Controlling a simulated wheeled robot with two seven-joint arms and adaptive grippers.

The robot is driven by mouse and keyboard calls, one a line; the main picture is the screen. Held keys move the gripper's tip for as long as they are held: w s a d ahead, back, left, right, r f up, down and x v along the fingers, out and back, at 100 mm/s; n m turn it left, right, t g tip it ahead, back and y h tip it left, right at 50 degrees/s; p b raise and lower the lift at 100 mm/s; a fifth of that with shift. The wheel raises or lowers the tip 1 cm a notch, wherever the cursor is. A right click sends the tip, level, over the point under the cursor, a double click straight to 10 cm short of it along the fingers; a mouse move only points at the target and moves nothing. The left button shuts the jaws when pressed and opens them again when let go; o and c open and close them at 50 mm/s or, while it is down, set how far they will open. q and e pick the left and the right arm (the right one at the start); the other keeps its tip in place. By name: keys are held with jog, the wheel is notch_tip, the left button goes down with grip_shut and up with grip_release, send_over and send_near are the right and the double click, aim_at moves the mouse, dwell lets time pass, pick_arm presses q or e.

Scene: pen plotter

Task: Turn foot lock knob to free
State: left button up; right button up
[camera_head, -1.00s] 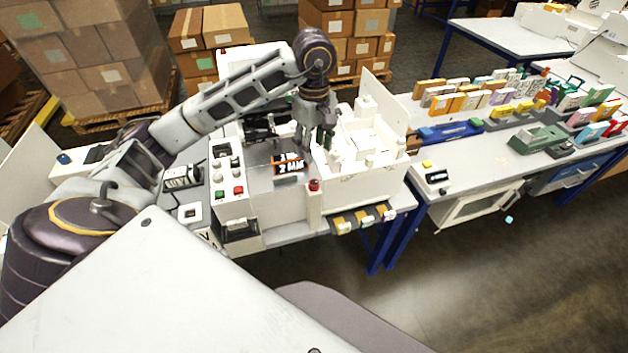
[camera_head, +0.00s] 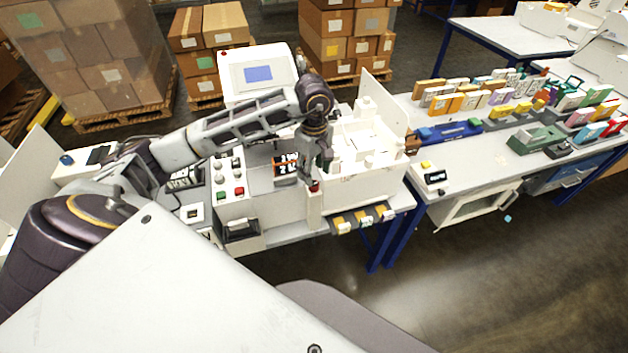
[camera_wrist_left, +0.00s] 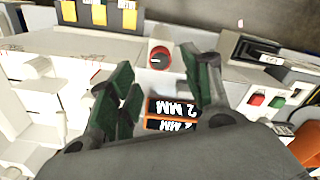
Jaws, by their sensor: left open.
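A red knob (camera_head: 314,187) stands at the front edge of the white machine (camera_head: 280,212). In the left wrist view the knob (camera_wrist_left: 160,58) has a red rim and a dark face with a pale pointer mark. I take it for the foot lock knob; no label for it is readable. My left gripper (camera_head: 316,172) points down just above the knob, partly covering it. In the left wrist view its dark green fingers (camera_wrist_left: 157,66) are open and empty, with the knob showing between the tips. Contact cannot be told. My right gripper is not in view.
An orange and black "2 MM" block (camera_wrist_left: 172,112) lies close to the fingers. White walled parts (camera_head: 365,165) stand right of the gripper. A button panel (camera_head: 228,178) is to the left, and a screen (camera_head: 258,75) stands behind. Yellow tabs (camera_head: 362,218) line the front.

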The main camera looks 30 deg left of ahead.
aim_at(314, 184)
pick_arm(q)
jog(key=shift+f+p, duration=0.55)
jog(key=shift+f, duration=2.2)
jog(key=shift+c, duration=0.5)
jog(key=c, duration=0.9)
